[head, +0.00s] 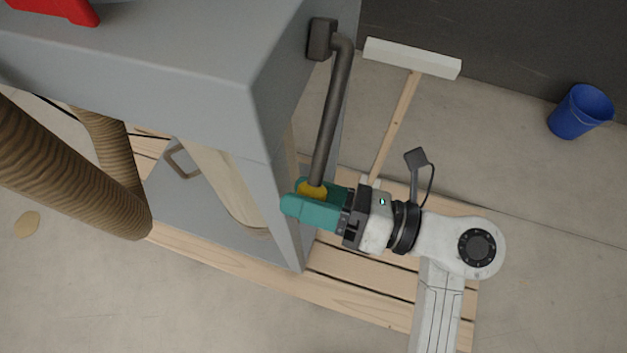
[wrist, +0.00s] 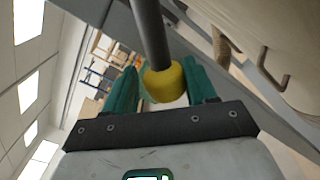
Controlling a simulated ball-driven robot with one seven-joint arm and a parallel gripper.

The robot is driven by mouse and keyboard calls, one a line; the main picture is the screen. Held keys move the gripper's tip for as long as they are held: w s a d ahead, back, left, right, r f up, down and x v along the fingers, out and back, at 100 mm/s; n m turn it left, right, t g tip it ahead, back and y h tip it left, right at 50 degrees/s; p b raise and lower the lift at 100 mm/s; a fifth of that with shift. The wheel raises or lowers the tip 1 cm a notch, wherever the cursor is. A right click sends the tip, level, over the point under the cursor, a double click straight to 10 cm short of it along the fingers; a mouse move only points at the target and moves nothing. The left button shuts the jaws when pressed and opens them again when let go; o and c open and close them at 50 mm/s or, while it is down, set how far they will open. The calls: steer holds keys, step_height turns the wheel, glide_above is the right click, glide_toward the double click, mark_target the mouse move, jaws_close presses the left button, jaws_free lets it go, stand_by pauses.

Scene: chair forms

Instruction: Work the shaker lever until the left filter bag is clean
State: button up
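The shaker lever (head: 330,115) is a dark grey bent bar hanging from a pivot block (head: 321,39) on the side of the grey cabinet. Its lower end carries a yellow grip (head: 313,189). My gripper (head: 312,203) has its teal fingers on either side of this grip and appears shut on it. The wrist view shows the yellow grip (wrist: 165,82) between the fingertips. A pale cream filter bag (head: 222,183) shows below the cabinet's upper housing. Most of it is hidden, and I cannot tell whether it is the left one or how clean it is.
The grey cabinet (head: 190,65) stands on a wooden pallet (head: 365,292). Brown ribbed hoses (head: 70,165) are at the left. A blue bucket (head: 580,110) is at the far right. Floor is open at the right.

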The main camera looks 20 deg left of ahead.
steer(key=s+r+p, duration=0.1)
steer(key=r, duration=0.1)
steer(key=s+r+p, duration=0.2)
steer(key=shift+s, duration=0.15)
stand_by(0.4)
steer(key=w+f+b, duration=0.1)
steer(key=f+b, duration=0.1)
steer(key=w+f+b, duration=0.2)
steer(key=shift+w+f, duration=0.2)
steer(key=shift+w, duration=0.1)
